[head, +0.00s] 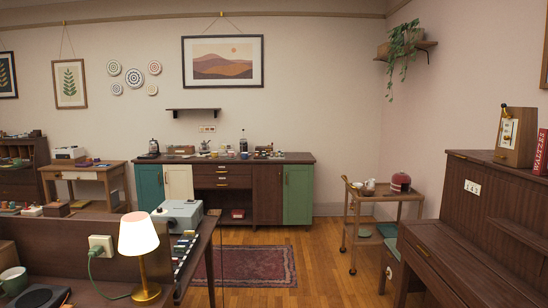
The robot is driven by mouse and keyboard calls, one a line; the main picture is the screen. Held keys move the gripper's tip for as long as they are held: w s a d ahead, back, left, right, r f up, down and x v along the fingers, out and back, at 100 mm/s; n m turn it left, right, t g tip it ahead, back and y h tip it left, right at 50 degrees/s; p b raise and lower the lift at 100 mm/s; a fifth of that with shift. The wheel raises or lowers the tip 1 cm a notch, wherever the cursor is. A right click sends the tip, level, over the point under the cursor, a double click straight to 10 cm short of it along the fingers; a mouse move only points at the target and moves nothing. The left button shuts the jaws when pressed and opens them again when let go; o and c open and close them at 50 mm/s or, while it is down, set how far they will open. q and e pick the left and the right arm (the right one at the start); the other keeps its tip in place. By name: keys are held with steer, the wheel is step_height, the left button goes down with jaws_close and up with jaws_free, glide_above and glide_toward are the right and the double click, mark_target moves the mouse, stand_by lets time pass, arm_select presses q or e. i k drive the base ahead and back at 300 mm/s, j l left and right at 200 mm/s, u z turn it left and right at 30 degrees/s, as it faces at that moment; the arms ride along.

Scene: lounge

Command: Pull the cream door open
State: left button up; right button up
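The cream door (179,182) is on the dark wooden sideboard (268,160) against the far wall. The cream door looks shut, flush with the front. Its handle is too small to make out clearly. Neither of my grippers is in view.
A near desk (75,235) with a lit lamp (140,250) and a grey machine (180,214) stands in front at left. A rug (245,266) lies on the open wooden floor before the sideboard. A wheeled cart (385,212) and a dark piano-like cabinet (480,245) stand at right.

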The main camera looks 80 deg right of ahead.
mark_target(177, 179)
steer(key=z, duration=2.2)
